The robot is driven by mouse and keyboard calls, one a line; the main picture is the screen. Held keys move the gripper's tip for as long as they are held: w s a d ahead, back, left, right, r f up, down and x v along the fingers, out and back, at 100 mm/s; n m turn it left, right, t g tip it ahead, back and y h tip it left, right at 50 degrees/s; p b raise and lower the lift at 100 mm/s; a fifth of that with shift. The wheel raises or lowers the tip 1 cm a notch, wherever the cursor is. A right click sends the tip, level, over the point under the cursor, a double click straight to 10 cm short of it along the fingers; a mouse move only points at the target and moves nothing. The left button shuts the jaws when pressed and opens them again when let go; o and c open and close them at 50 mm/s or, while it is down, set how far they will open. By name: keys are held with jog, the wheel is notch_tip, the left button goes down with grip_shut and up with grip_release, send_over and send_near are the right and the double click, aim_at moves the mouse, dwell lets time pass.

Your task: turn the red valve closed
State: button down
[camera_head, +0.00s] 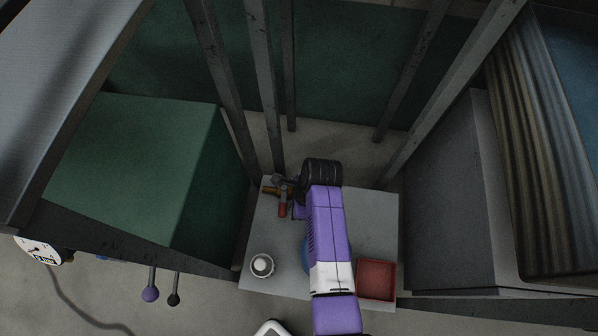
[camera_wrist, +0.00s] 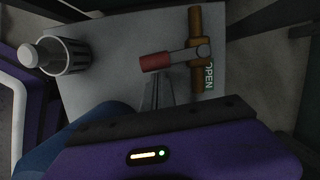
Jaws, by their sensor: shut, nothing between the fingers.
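The valve has a red handle (camera_wrist: 155,62) on a short grey lever, pivoting on a brass-coloured pipe (camera_wrist: 195,22). The handle sticks out roughly square to the pipe, pointing left in the wrist view. In the head view the red handle (camera_head: 282,210) points toward the picture's bottom. The word OPEN (camera_wrist: 210,75) is printed on the plate by the pipe. My gripper (camera_wrist: 158,80) is shut and empty, its fingertips right beside the red handle. I cannot tell if they touch it. In the head view my arm hides most of the gripper.
The valve is on a small grey table (camera_head: 368,208) with a white-topped cup-like item (camera_head: 262,265), a red tray (camera_head: 376,279) and a partly hidden blue object. Metal posts (camera_head: 262,80) stand behind. A green box (camera_head: 135,165) is left, a grey cabinet (camera_head: 450,200) right.

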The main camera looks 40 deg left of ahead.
jog(key=s+a+p, duration=0.1)
jog(key=p, duration=0.1)
jog(key=shift+r+m+p, duration=0.35)
jog(key=shift+m+p, duration=0.05)
jog(key=shift+s+a+f+m+p, duration=0.1)
jog(key=shift+s+a+m+p, duration=0.15)
jog(key=shift+p, duration=0.2)
jog(key=shift+f, duration=0.1)
jog(key=shift+a, duration=0.1)
jog(key=d+p+v, duration=0.1)
jog(key=p+v, duration=0.3)
jog(key=v, duration=0.4)
jog(key=shift+f+p, duration=0.2)
jog(key=shift+p, duration=0.1)
